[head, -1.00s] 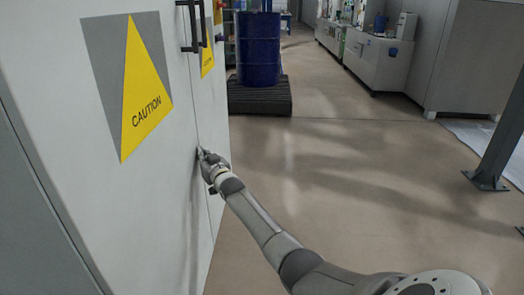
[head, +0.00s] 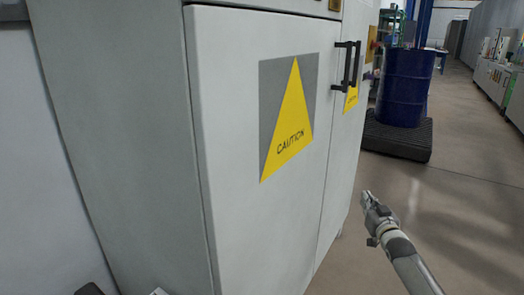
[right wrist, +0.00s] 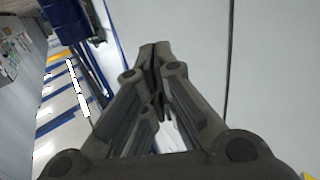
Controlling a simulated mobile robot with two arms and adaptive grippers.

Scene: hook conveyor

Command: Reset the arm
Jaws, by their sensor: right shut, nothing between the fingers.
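My right gripper (head: 366,197) is at the lower right of the head view, its arm coming in from the bottom right. Its fingers are together and empty. In the right wrist view the closed fingertips (right wrist: 155,48) point up the picture, with a pale panel beside and behind them. In the head view the gripper shows just right of the grey cabinet (head: 265,215), over bare floor, with a gap between them in the picture. My left gripper cannot be made out; only small dark and pale bits show at the bottom left edge.
The cabinet's doors look closed, with black handles (head: 347,65) and a yellow caution sign (head: 288,125). A blue drum (head: 404,88) stands on a black pallet (head: 397,137) behind. The floor (head: 460,200) on the right is clear. Benches (head: 497,80) line the far right.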

